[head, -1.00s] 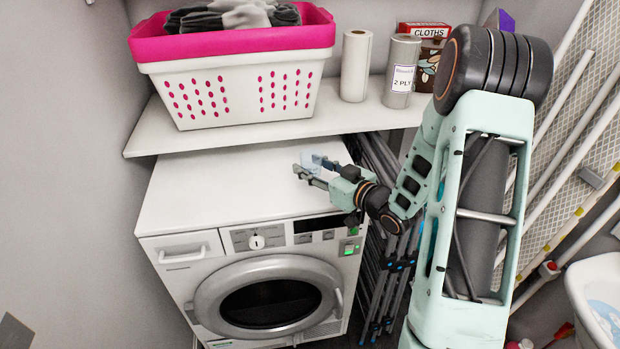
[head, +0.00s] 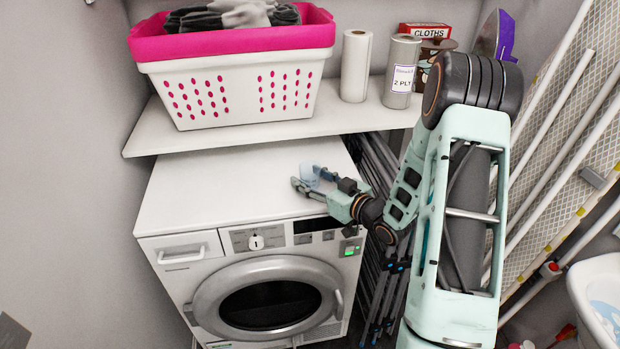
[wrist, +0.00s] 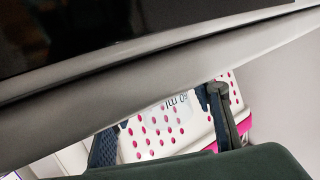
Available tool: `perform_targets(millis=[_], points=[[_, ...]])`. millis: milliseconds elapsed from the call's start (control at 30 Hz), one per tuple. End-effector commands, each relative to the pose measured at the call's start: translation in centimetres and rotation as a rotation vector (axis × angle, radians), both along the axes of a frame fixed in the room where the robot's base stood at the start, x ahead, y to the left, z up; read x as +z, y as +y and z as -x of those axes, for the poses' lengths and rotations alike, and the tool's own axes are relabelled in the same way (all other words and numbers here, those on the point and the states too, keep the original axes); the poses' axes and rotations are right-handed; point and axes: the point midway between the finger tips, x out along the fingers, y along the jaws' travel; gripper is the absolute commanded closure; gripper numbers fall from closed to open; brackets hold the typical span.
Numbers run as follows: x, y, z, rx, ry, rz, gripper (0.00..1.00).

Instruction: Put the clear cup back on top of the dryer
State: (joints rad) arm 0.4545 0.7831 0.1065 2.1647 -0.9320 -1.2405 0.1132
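The clear cup (head: 308,174) is between the fingers of my gripper (head: 309,184), over the front right part of the white dryer's top (head: 225,190). In the wrist view, one dark finger (wrist: 104,148) is at the left and the other (wrist: 222,112) at the right. The see-through cup (wrist: 172,104), with "50 ml" marking, shows between them. My gripper appears shut on the cup. I cannot tell whether the cup's base touches the dryer top.
A shelf (head: 240,133) behind the dryer holds a pink and white laundry basket (head: 245,85), two paper rolls (head: 355,65) and a cloths box (head: 425,29). A folded rack (head: 385,270) stands right of the dryer. The dryer top's left and middle are clear.

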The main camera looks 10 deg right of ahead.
Motion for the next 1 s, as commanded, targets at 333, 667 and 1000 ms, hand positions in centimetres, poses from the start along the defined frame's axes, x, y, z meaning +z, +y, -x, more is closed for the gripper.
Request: perform_targets(millis=[333,667,1000], points=[[0.1,0.0,0.0,0.0,0.0,0.0,0.44],[1.0,-2.3,3.6,-0.005,0.001,-0.001,0.44],[2.0,-5.3,9.1,-0.003,0.0,0.0,0.44]])
